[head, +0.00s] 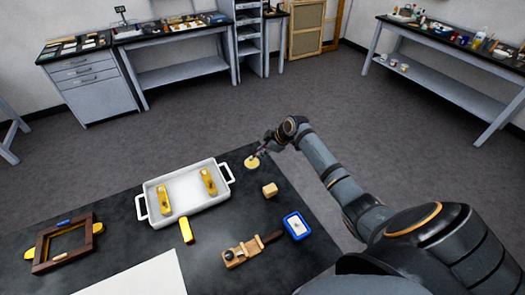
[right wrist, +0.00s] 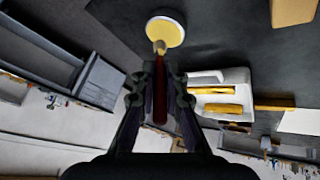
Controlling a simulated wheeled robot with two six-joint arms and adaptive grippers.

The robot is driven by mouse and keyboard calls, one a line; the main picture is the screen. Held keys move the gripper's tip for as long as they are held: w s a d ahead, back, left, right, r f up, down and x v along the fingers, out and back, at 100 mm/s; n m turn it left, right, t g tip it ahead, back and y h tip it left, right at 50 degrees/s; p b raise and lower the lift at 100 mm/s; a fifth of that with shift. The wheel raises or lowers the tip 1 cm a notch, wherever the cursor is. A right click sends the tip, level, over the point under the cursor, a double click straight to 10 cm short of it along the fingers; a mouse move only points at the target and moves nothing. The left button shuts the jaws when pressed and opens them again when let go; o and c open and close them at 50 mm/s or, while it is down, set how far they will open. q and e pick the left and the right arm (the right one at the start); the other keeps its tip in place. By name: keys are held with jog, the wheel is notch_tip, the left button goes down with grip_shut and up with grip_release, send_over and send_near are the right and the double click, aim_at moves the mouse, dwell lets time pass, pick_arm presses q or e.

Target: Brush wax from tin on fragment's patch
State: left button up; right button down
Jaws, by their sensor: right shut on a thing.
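My right gripper (head: 264,149) is shut on a brush at the far right corner of the dark table. In the right wrist view, the brush (right wrist: 160,100) has a dark red handle between the fingers (right wrist: 160,78). Its pale tip overlaps the lower edge of the round tin of yellow wax (right wrist: 168,28). The tin also shows in the head view (head: 252,162), just below the gripper. I cannot tell whether the tip touches the wax. Two gilt pieces (head: 209,181) (head: 163,200) lie in the white tray; which part is the patch is unclear. My left gripper is out of view.
The white two-handled tray (head: 154,215) is left of the tin. A wooden block (head: 270,189), a blue-rimmed dish (head: 288,220), a wooden holder (head: 235,256), a yellow bar (head: 186,230) and a brown frame (head: 92,228) are on the table. A white sheet (head: 145,275) lies in front.

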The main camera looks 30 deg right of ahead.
jog(key=shift+f+b, duration=0.35)
jog(key=shift+f, duration=0.15)
dwell(0.3)
jog(key=shift+s, duration=0.1)
dwell(0.8)
notch_tip(320, 180, up, 7)
jog(key=p, duration=0.6)
dwell(0.6)
